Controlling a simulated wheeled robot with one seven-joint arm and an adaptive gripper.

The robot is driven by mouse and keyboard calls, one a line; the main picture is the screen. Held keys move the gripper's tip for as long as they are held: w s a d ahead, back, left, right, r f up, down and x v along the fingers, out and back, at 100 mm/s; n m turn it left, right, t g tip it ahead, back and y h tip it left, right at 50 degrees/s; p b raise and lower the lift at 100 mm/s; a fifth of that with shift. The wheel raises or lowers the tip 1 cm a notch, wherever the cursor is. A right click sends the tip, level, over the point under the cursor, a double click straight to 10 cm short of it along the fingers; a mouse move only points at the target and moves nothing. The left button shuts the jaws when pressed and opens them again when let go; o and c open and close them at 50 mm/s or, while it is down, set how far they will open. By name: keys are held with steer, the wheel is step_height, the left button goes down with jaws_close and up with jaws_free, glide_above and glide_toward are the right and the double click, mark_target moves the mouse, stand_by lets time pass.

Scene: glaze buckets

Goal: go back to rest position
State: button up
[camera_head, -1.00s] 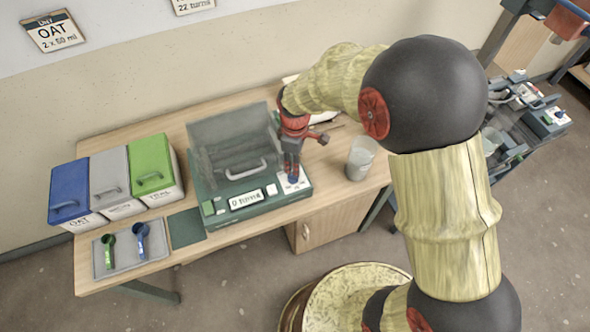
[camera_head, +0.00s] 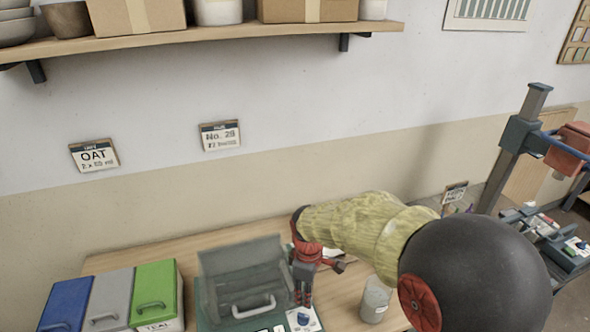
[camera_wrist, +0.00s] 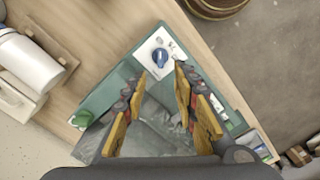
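My gripper (camera_head: 303,298) is at the right side of the green machine (camera_head: 203,306), close above its white panel with a blue knob (camera_head: 304,319). In the wrist view my gripper (camera_wrist: 160,72) has its two yellow-padded fingers apart, with nothing between them. The blue knob (camera_wrist: 160,57) shows just beyond the fingertips; I cannot tell if they touch it. The machine's clear, handled lid (camera_head: 240,272) stands raised in the head view. My arm reaches in from the right.
Blue (camera_head: 66,303), grey (camera_head: 109,302) and green (camera_head: 155,290) bins stand left of the machine. A translucent bucket (camera_head: 375,299) stands to its right, near my arm. A wall shelf (camera_head: 200,36) with boxes and bowls is above. A wheeled-looking rack (camera_head: 518,150) stands at right.

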steer(key=s+d+r+m+t+b, duration=0.1)
steer(key=s+d+r+m+t, duration=0.1)
steer(key=s+d+r+m, duration=0.4)
steer(key=s+d+r+m+t+b, duration=0.1)
steer(key=s+d+r+m+t, duration=0.2)
steer(key=s+d+r+m, duration=0.4)
steer(key=s+r, duration=0.6)
steer(key=s, duration=0.1)
steer(key=shift+d+r+t, duration=0.3)
steer(key=shift+d+r, duration=0.05)
